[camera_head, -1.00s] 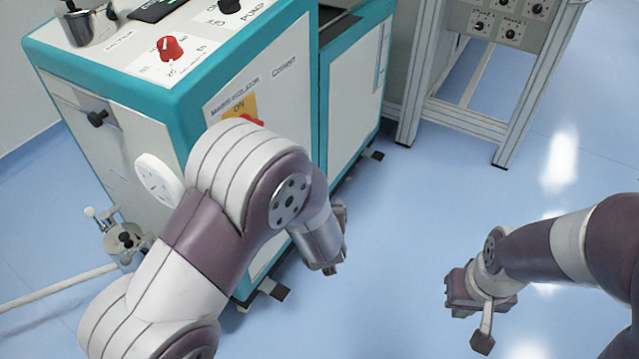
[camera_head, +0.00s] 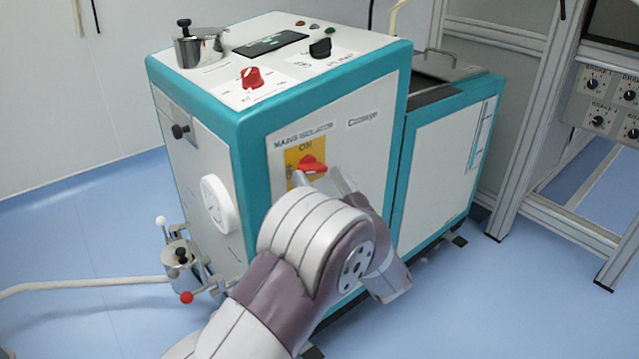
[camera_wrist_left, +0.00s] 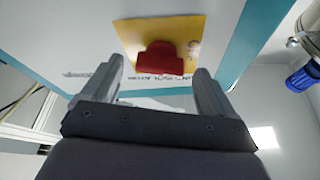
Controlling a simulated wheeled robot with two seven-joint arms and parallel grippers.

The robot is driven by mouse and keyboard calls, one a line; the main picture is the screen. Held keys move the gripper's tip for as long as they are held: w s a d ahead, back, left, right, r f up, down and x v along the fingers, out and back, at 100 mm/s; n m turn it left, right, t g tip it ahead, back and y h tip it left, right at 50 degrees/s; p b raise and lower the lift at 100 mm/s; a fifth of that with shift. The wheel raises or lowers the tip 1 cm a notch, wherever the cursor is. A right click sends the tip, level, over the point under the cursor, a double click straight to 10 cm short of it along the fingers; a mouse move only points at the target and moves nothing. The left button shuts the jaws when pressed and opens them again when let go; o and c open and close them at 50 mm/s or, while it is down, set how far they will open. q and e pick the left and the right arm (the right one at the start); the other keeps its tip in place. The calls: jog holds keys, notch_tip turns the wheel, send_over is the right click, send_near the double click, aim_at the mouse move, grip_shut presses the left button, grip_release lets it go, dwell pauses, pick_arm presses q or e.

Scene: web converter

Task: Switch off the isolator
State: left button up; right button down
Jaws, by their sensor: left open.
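The mains isolator is a red handle (camera_head: 312,166) on a yellow plate (camera_head: 292,158) on the white front panel of the machine. The word ON shows above the handle. In the head view my left gripper (camera_head: 338,183) is just below and right of the handle, partly hidden by my own arm. In the left wrist view the red handle (camera_wrist_left: 160,58) and yellow plate (camera_wrist_left: 190,28) lie ahead, and the handle is between the lines of the two open fingers (camera_wrist_left: 160,80). The fingers hold nothing. My right gripper is not in view.
On the machine's top (camera_head: 285,75) are a red knob (camera_head: 252,78), a black knob (camera_head: 320,48) and a metal pot (camera_head: 197,46). A metal frame (camera_head: 530,130) stands at right. Blue floor (camera_head: 475,310) is clear at lower right.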

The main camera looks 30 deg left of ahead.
pick_arm(q)
jog(key=shift+x, duration=0.75)
jog(key=c, duration=1.1)
jog(key=shift+o, duration=0.2)
jog(key=n+g+y+b, duration=0.1)
jog(key=n+g, duration=0.1)
jog(key=n, duration=0.3)
jog(key=o, duration=1.1)
jog(key=shift+c, duration=0.2)
jog(key=shift+d, duration=0.1)
